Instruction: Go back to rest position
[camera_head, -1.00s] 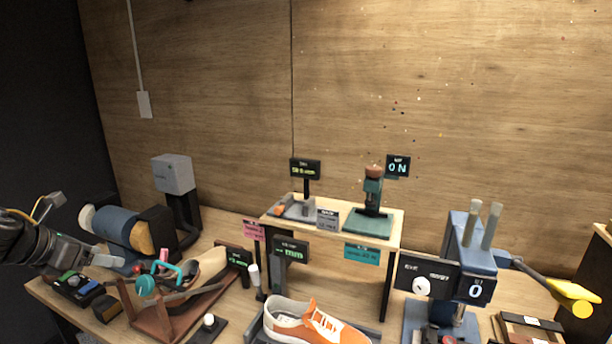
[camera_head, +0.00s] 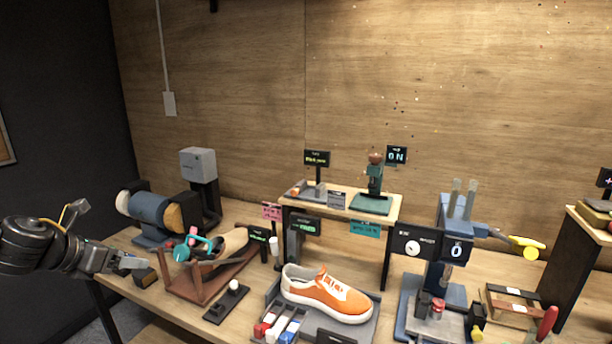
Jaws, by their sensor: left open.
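My left gripper (camera_head: 132,262) is at the left, over the left end of the workbench, with its arm coming in from the left edge. It is open and I see nothing between its fingers. An orange and white sneaker (camera_head: 326,292) lies on a dark grey tray (camera_head: 370,322) in the middle front. A second shoe (camera_head: 234,243), partly hidden, sits on a brown wooden stand (camera_head: 193,285) to the right of the gripper, with a teal tool (camera_head: 183,251) beside it. My right gripper does not show.
A blue roller machine (camera_head: 149,209) stands behind the left gripper. A raised wooden shelf (camera_head: 391,213) stands at the back middle. A blue press (camera_head: 440,287) with a yellow-ended lever is at the right. Small bottles (camera_head: 277,325) lie before the sneaker. Dark free space lies left of the bench.

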